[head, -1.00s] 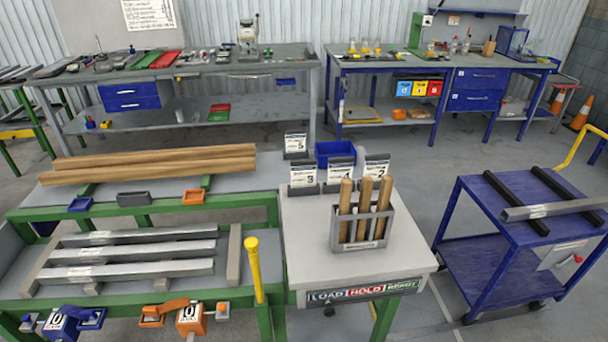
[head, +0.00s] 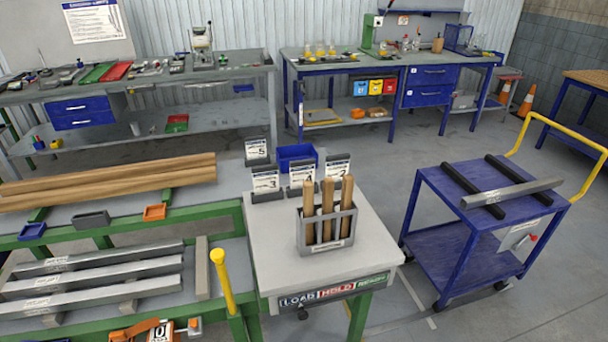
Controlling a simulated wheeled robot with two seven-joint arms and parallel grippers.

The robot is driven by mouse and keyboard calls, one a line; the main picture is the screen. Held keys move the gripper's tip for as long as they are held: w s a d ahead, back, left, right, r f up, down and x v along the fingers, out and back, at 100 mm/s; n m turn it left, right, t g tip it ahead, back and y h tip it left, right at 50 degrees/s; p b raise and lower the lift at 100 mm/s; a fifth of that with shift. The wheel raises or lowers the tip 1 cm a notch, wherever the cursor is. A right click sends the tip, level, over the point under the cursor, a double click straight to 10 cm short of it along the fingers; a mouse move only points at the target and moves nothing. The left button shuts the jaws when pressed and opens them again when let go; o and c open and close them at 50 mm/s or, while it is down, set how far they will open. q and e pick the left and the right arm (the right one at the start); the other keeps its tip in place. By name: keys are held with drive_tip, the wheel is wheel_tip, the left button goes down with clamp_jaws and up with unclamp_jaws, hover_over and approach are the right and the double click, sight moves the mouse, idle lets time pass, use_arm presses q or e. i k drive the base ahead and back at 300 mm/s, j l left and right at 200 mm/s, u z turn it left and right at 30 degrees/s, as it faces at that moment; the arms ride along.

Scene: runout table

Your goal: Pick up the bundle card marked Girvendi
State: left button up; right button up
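Several white bundle cards stand in dark holders at the back of the light grey table top (head: 270,240). The card numbered 3 (head: 265,181) is at the left, the card numbered 4 (head: 302,175) is in the middle, and the card numbered 2 (head: 338,167) is at the right, partly hidden by wooden handles. The card numbered 5 (head: 256,150) stands farther back. The names on the cards are too small to read, so I cannot tell which is marked Girvendi. Neither gripper is in view.
A grey rack (head: 327,230) with three wooden handles stands in front of the cards. A blue bin (head: 297,156) sits behind them. A yellow post (head: 222,282) rises left of the table. A blue cart (head: 470,200) carrying a metal bar stands right, across open floor.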

sight(337, 166)
drive_tip(key=u, duration=1.75)
drive_tip(key=z, duration=1.95)
drive_tip(key=i+l, duration=0.45)
drive_tip(key=i+l+u, duration=0.2)
drive_tip(key=u, duration=0.15)
drive_tip(key=i+l+u, duration=0.2)
drive_tip(key=u, duration=0.15)
drive_tip(key=i+l+u, duration=0.15)
drive_tip(key=l+u, duration=0.2)
